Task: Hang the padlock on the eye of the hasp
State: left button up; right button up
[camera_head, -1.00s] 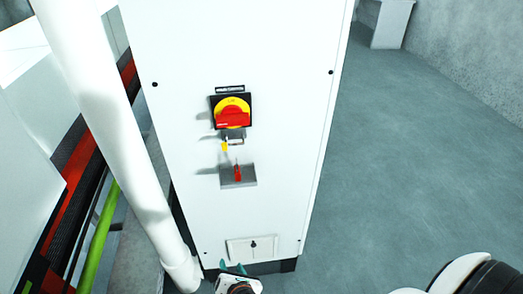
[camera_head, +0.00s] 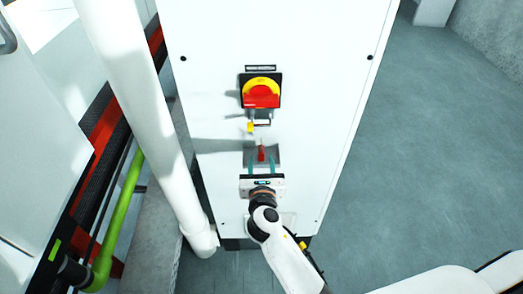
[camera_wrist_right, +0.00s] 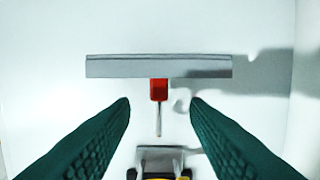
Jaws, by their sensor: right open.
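The red padlock (camera_head: 261,153) sits at the grey holder (camera_head: 275,153) on the front of the white cabinet. The hasp (camera_head: 262,124), with a yellow part beside it, is above it, under the red and yellow switch. My right gripper (camera_head: 260,166) is open, with its teal fingers reaching up on either side of the padlock. In the right wrist view the padlock (camera_wrist_right: 159,89) and its thin shackle lie between the spread fingertips (camera_wrist_right: 160,104), with clear gaps. The hasp (camera_wrist_right: 160,158) shows partly at the bottom there. My left gripper is not in view.
The rotary switch (camera_head: 262,92) stands out above the hasp. A thick white pipe (camera_head: 130,95) runs along the cabinet's left side, with a green pipe (camera_head: 127,190) further left. Open grey floor (camera_head: 430,150) lies to the right.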

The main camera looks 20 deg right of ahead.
aim_at(261, 155)
jog(key=x, duration=0.4)
jog(key=shift+w+d+f, duration=0.1)
jog(key=shift+c, duration=0.9)
grip_shut()
